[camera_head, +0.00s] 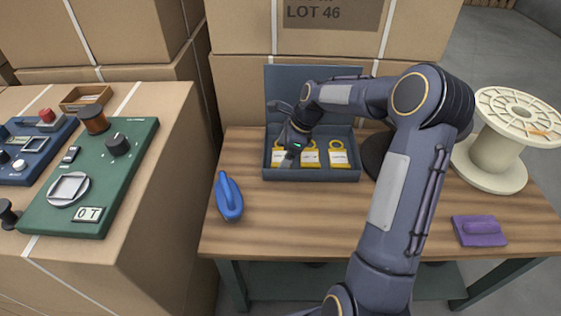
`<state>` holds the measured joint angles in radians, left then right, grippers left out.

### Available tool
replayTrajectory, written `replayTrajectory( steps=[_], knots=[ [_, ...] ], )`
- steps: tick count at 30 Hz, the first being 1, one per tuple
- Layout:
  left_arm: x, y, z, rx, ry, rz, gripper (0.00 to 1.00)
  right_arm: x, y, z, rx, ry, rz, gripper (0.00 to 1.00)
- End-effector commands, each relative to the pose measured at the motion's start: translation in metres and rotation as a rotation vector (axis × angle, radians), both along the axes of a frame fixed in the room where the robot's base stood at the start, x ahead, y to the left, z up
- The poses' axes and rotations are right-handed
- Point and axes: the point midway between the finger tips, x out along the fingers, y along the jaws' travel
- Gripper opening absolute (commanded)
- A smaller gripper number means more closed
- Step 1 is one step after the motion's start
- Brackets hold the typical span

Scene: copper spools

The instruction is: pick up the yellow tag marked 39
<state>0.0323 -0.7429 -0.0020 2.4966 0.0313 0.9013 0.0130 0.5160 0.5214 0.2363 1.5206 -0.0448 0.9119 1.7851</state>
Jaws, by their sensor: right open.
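A dark grey-blue open box (263,169) stands on the wooden table with its lid raised at the back. Yellow-and-white tags lie in it in a row: a left tag (277,160), a middle tag (310,158) and a right tag (339,158). Their markings are too small to read, so I cannot tell which is 39. My right gripper (288,157) is open, reaching down into the box at the left tag and partly covering it. I cannot tell if it touches the tag. My left gripper is out of view.
A blue handled tool (228,197) lies left of the box on the wooden table (290,222). A purple block (480,230) and a cream spool (497,150) stand at the right. Cardboard boxes (165,190) with control panels rise at the left. My right arm covers the table's middle right.

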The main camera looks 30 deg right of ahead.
Motion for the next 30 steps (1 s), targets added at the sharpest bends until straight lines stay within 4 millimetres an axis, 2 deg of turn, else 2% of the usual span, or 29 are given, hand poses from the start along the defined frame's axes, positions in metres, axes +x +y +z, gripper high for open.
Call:
replayTrajectory(
  steps=[5,14,23,30],
  knots=[
    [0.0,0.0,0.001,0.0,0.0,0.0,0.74,0.0,0.0,0.001,0.0,-0.001,0.0,0.99],
    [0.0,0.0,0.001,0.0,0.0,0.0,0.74,0.0,0.0,0.001,0.0,-0.001,0.0,0.6],
    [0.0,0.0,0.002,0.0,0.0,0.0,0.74,0.0,0.0,0.004,-0.001,-0.001,0.001,0.6],
    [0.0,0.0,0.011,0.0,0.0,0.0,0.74,0.001,0.0,0.029,-0.003,-0.003,0.002,0.6]
  ],
)
